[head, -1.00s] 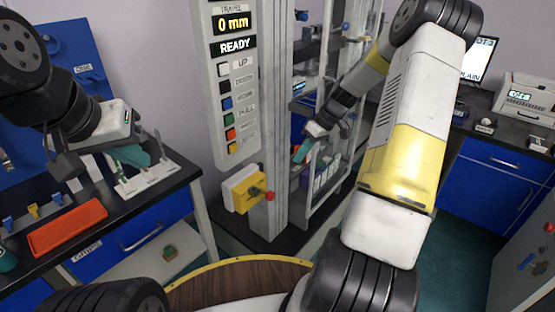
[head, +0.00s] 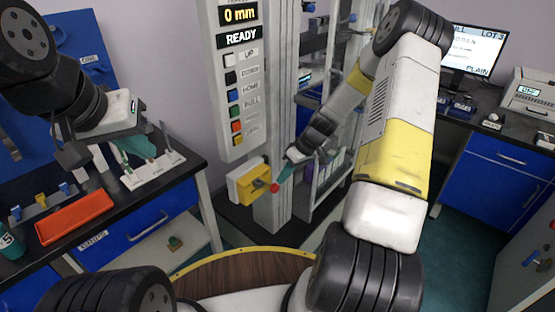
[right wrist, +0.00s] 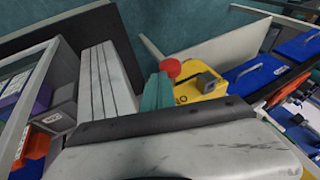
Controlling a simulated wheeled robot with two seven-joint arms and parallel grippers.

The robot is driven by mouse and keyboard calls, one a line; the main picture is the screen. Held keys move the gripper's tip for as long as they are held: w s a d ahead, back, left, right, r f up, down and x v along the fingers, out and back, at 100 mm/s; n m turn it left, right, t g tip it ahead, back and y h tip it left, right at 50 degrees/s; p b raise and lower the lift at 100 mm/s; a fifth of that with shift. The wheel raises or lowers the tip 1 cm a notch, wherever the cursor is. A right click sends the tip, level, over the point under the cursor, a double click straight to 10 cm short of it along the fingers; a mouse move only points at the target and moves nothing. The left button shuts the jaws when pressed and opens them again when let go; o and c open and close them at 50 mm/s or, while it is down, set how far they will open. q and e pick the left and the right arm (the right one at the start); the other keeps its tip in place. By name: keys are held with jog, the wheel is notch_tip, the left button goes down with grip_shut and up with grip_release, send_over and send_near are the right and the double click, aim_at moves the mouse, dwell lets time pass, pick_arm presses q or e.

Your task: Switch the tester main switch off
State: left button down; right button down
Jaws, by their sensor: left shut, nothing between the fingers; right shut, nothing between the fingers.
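The main switch is a yellow box (head: 252,184) on a white-backed bracket on the tester's grey column (head: 272,205). A dark lever with a red knob (head: 274,188) sticks out of it towards the right. In the right wrist view the red knob (right wrist: 170,67) shows against the yellow box (right wrist: 205,88). My right gripper (head: 284,174), with teal fingertips, is shut and empty beside the knob. Its teal fingers (right wrist: 157,92) overlap the knob's edge in the wrist view; I cannot tell whether they touch. My left gripper (head: 150,145) is shut and empty over the left bench.
The tester's panel (head: 238,80) reads 0 mm and READY, with several coloured buttons below. A white rack (head: 150,172) and an orange tray (head: 75,217) lie on the left bench. A shelf frame (head: 325,190) stands right of the column, close to my right arm.

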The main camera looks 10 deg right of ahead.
aim_at(271, 187)
jog(key=s+a, duration=0.4)
jog(key=a, duration=0.1)
jog(key=shift+a, duration=0.15)
dwell(0.3)
